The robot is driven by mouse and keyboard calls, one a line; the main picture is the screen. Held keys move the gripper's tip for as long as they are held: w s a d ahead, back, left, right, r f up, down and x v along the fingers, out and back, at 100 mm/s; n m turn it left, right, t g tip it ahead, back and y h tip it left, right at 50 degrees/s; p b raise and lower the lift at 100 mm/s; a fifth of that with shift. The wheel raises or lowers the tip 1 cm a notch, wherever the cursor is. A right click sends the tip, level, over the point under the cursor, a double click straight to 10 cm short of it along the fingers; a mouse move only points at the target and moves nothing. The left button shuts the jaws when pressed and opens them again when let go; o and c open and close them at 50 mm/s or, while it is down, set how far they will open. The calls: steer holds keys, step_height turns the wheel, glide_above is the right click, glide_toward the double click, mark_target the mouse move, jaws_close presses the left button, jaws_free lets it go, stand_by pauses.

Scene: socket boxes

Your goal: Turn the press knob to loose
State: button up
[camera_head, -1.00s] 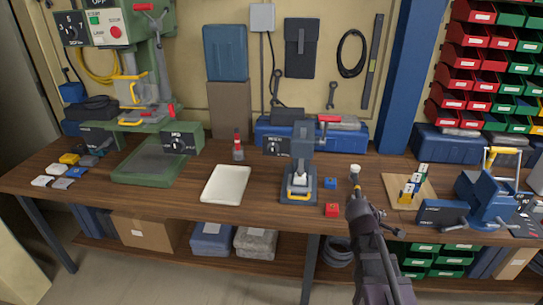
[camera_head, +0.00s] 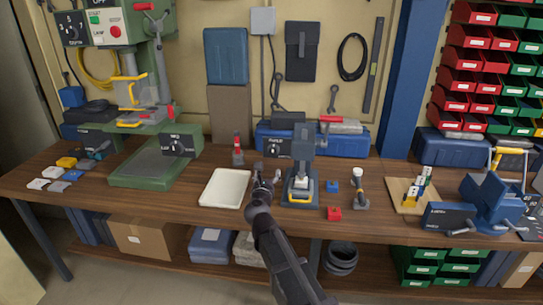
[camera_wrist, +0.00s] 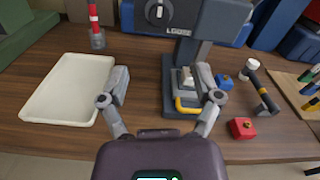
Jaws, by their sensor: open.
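The press (camera_head: 302,172) stands in the middle of the workbench; it is grey-blue with a yellow handle at its base. Its dark panel carries the press knob (camera_head: 277,142), a round dial with a pale mark. In the wrist view the knob (camera_wrist: 158,11) is at the top edge, partly cut off, its mark roughly upright, with the word "LOOSE" on the panel below right of it. My gripper (camera_wrist: 161,98) is open and empty, its fingers apart, in front of the panel and short of the knob. In the head view my gripper (camera_head: 262,178) is between the tray and the press.
A white tray (camera_head: 224,188) lies left of the press. Blue (camera_head: 332,186) and red (camera_head: 334,214) blocks and a white-headed tool (camera_head: 358,188) are to the right. A green drill press (camera_head: 150,168) stands at left, a blue vise (camera_head: 485,205) at right.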

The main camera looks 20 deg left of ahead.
mark_target(272, 153)
steer(key=shift+a, duration=0.1)
stand_by(0.3)
steer(key=x, duration=1.3)
steer(key=shift+w+a, duration=0.15)
steer(key=shift+w, duration=0.2)
jaws_close()
steer(key=shift+a, duration=0.1)
